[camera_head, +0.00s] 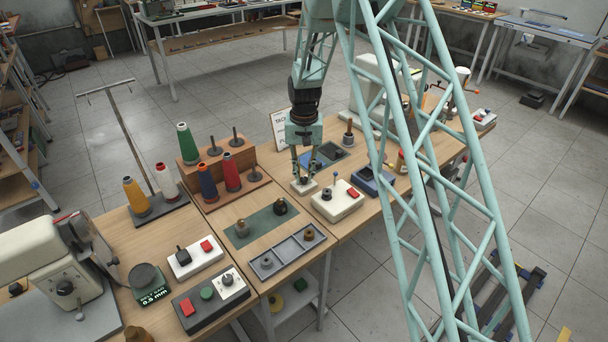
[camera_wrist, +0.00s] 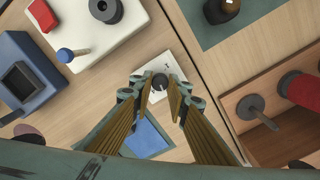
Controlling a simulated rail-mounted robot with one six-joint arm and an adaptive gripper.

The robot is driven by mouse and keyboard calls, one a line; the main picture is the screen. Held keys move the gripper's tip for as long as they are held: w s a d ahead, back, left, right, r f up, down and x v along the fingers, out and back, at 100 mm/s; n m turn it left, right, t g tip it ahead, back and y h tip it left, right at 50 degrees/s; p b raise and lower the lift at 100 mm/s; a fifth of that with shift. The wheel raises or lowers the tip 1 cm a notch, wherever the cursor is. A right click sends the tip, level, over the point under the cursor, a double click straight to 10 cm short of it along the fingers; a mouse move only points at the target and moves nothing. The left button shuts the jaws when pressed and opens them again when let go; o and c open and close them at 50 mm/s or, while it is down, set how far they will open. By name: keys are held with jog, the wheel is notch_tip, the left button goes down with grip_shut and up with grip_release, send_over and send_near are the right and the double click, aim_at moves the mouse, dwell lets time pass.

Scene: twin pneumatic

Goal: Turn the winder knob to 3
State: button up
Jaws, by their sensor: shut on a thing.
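A small white plate (camera_head: 304,188) lies on the wooden bench with a dark round knob on it, below my gripper (camera_head: 305,178). In the wrist view the white plate (camera_wrist: 148,72) shows dark marks, too small to read. The dark knob (camera_wrist: 160,82) sits between the fingertips of my gripper (camera_wrist: 161,92). My gripper points down and is shut on the knob. The fingers hide part of the knob and plate, so I cannot read which number it points to.
A white box (camera_head: 338,201) with a red button and a dark round part stands close to the right. A blue mat (camera_wrist: 148,139) lies beside the plate. A wooden rack with thread cones (camera_head: 232,172) stands to the left.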

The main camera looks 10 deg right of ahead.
aim_at(304, 178)
jog(key=shift+n, duration=1)
jog(key=o, duration=0.8)
jog(key=shift+o, duration=0.2)
jog(key=shift+r, duration=0.2)
notch_tip(304, 178, up, 12)
jog(key=shift+f, duration=0.2)
